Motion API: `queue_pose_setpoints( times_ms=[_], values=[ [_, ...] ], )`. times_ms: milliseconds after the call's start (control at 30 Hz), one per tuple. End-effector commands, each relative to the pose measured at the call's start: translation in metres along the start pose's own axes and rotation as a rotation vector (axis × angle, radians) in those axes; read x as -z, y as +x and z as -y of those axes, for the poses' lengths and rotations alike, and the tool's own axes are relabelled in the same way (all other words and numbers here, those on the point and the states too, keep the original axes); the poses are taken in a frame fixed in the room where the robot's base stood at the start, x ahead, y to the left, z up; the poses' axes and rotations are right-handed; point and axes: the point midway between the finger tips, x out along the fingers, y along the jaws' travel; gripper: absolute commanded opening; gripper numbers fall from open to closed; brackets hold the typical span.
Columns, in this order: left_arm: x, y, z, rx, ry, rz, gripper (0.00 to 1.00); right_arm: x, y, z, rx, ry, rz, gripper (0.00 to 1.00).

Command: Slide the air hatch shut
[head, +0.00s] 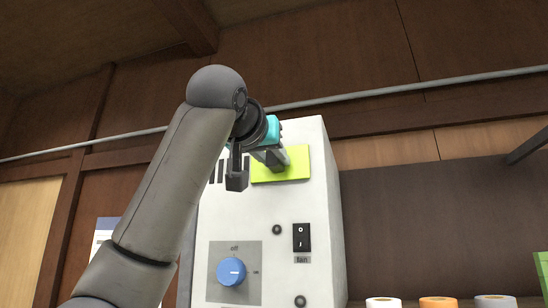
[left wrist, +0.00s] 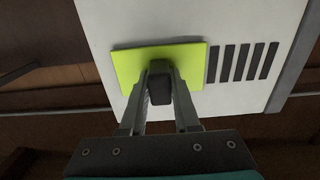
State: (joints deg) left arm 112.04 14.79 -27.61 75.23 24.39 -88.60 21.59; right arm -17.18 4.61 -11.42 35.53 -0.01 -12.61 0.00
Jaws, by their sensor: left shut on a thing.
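The air hatch is a yellow-green plate (head: 296,169) high on the front of a white cabinet (head: 315,220). In the left wrist view the plate (left wrist: 125,66) lies flat on the white face, with a dark knob (left wrist: 160,90) standing out from it. Dark vent slots (left wrist: 243,62) are uncovered beside the plate; some also show to its left in the head view. My left gripper (left wrist: 160,98) is shut on the knob, one finger on each side. In the head view my left gripper (head: 276,160) is partly hidden by its own wrist. My right gripper is not in view.
Below the hatch, the cabinet carries a blue dial (head: 231,271) marked off and a black fan switch (head: 301,237). Several coloured rolls, one orange (head: 438,302), stand at the lower right. A pipe (head: 400,91) runs along the wooden wall.

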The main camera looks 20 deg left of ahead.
Motion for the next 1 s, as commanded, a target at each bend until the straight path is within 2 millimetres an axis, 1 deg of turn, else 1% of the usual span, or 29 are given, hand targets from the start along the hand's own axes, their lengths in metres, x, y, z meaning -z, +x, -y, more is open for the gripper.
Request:
queue_pose_setpoints(
  times_ms=[33, 67, 100, 1000],
  values=[
    [0.0003, -0.0002, -0.0001, 0.0, 0.0, -0.001, 0.04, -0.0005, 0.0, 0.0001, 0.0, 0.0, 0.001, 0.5],
    [0.0003, -0.0002, 0.0, 0.0, 0.0, -0.001, 0.0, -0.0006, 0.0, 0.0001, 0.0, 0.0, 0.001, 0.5],
    [0.0003, -0.0003, -0.0001, 0.0, 0.0, -0.001, 0.0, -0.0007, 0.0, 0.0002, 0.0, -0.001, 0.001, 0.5],
    [0.0007, -0.0005, -0.0001, 0.0, 0.0, -0.002, 0.0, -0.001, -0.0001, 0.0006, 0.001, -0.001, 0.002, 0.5]
  ],
)
